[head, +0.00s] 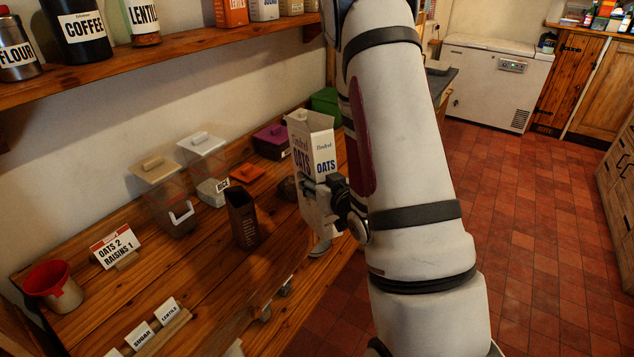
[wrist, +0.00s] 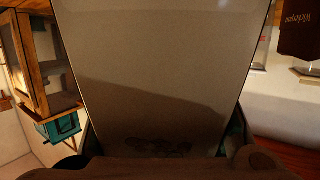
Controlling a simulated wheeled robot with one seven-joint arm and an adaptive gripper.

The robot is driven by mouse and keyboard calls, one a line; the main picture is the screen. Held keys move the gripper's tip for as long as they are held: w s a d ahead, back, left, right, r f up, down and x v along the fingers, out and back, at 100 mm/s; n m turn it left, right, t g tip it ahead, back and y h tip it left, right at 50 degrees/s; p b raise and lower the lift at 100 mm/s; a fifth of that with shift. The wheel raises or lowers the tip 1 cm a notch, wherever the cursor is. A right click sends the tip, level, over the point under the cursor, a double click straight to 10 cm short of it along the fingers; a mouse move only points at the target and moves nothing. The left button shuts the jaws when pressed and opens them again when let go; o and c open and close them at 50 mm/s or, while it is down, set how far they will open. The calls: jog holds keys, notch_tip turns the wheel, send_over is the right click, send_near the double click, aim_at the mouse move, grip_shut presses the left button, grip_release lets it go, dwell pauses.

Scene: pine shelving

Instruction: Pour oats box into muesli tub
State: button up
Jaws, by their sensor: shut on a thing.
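The oats box (head: 308,160), a tall white carton marked OATS, is in my gripper (head: 335,192), roughly upright at the right edge of the wooden worktop. The dark jaws are shut on its lower half. In the wrist view the box's plain face (wrist: 160,75) fills the middle and hides the fingertips. No muesli label is readable. Two clear tubs stand to the left at the back, one with a tan lid (head: 153,169) and one with a white lid (head: 201,142). I cannot tell which is the muesli tub.
A dark brown open container (head: 243,218) stands left of the box. A card (head: 115,245) reads OATS 2, RAISINS 1. Small label cards (head: 155,322) stand at the front. A purple-lidded tub (head: 271,141) is behind. A shelf (head: 160,65) with jars overhangs the back.

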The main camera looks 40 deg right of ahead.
jog(key=shift+w+g, duration=0.25)
jog(key=shift+g, duration=0.15)
jog(key=shift+s+a+r+g+p, duration=0.15)
jog(key=shift+s+g+p, duration=0.3)
jog(key=shift+p, duration=0.5)
jog(key=shift+s+g+y+p, duration=0.55)
jog(key=shift+g+p, duration=0.6)
jog(key=shift+p, duration=0.5)
jog(key=shift+f+g+p, duration=0.25)
jog(key=shift+g+p, duration=0.65)
jog(key=shift+g, duration=0.3)
jog(key=shift+f+g+y+p, duration=0.3)
jog(key=shift+g+y+p, duration=0.05)
jog(key=shift+g, duration=0.25)
dwell(0.5)
